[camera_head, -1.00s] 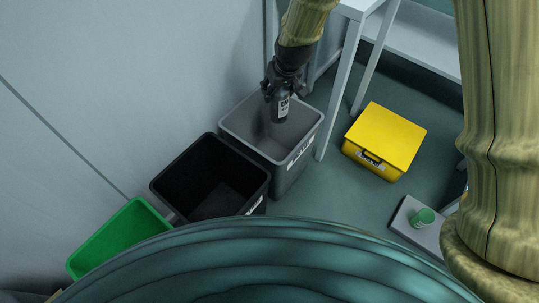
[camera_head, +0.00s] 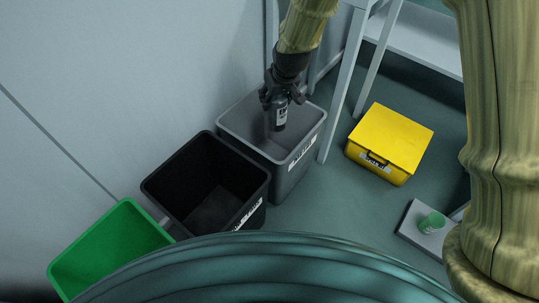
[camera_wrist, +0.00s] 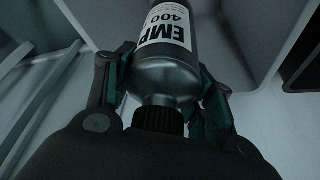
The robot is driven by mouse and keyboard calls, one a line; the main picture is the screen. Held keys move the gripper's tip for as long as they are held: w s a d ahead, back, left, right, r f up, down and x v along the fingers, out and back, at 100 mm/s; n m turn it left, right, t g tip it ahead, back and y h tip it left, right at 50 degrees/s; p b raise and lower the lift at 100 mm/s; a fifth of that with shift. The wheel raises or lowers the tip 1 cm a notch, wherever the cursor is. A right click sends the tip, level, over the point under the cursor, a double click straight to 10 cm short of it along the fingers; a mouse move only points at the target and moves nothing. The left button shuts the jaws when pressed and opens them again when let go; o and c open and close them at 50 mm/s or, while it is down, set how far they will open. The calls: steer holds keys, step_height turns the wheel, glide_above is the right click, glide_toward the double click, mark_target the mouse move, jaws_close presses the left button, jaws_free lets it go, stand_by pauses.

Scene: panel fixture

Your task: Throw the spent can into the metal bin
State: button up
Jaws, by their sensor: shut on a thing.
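The spent can (camera_head: 280,117) is dark with a white label. My gripper (camera_head: 279,98) is shut on it near its capped end and holds it hanging over the grey bin (camera_head: 308,160), which has a white label and appears to be the metal bin. In the wrist view the can (camera_wrist: 167,72) sits between the two fingers (camera_wrist: 165,95), and its label reads "EMP… 400". The can is at the bin's opening in the head view; how far it is below the rim I cannot tell.
A black bin (camera_head: 165,200) and a green bin (camera_head: 75,255) stand to the left of the grey bin. A yellow lidded box (camera_head: 390,138) is on the right. A green cup-like thing (camera_head: 432,222) stands on a grey plate (camera_head: 415,232).

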steer(key=shift+f+b, duration=0.6)
steer(key=shift+f, duration=0.2)
steer(key=o, duration=1.1)
steer(key=shift+r, duration=0.15)
steer(key=v, duration=1.1)
steer(key=shift+s+d+r, duration=0.1)
steer(key=shift+s+r, duration=0.15)
steer(key=shift+r, duration=0.1)
